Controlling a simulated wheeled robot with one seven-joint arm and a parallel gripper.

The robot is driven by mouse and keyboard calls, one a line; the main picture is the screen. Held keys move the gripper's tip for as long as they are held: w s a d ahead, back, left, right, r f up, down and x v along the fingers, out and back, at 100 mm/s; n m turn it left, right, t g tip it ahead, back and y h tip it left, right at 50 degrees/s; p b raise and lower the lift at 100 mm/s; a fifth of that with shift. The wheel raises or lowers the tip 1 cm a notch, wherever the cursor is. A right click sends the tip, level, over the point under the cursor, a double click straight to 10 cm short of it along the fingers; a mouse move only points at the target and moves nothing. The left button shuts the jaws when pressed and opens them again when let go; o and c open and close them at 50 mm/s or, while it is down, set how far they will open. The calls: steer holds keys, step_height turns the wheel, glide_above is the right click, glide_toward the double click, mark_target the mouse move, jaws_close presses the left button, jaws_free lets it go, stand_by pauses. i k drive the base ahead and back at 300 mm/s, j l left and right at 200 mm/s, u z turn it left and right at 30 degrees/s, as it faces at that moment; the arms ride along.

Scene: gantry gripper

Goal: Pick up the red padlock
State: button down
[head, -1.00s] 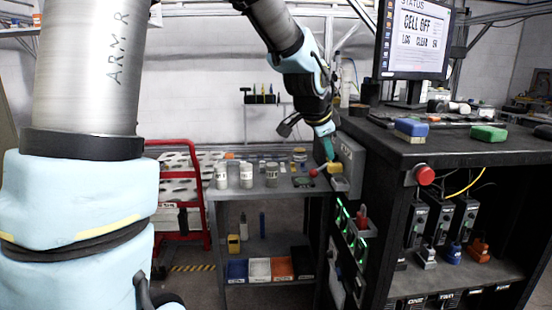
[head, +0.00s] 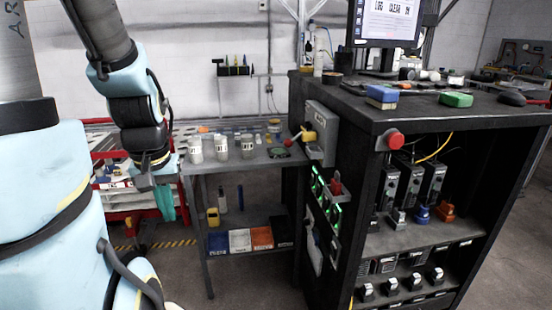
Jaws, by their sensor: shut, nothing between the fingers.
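I cannot pick out the red padlock for certain. A small red thing (head: 337,187) sits on the side of the black bench, among green lights. A small red round thing (head: 289,142) is at the right end of the grey table. An orange-red block (head: 445,210) stands on the bench's inner shelf, beside a blue one (head: 422,214) and a grey one (head: 397,218). All are too small to tell their make. My gripper (head: 167,212) has teal fingers pointing down, shut and empty, left of the grey table and well apart from all of these.
A red cart (head: 102,155) stands behind my arm.

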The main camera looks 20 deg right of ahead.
mark_target(336, 185)
steer(key=u, duration=1.25)
steer(key=k+l+u, duration=0.15)
steer(key=k+l, duration=0.2)
steer(key=k+l+u, duration=0.15)
steer(key=k+l, duration=0.15)
steer(key=k, duration=0.25)
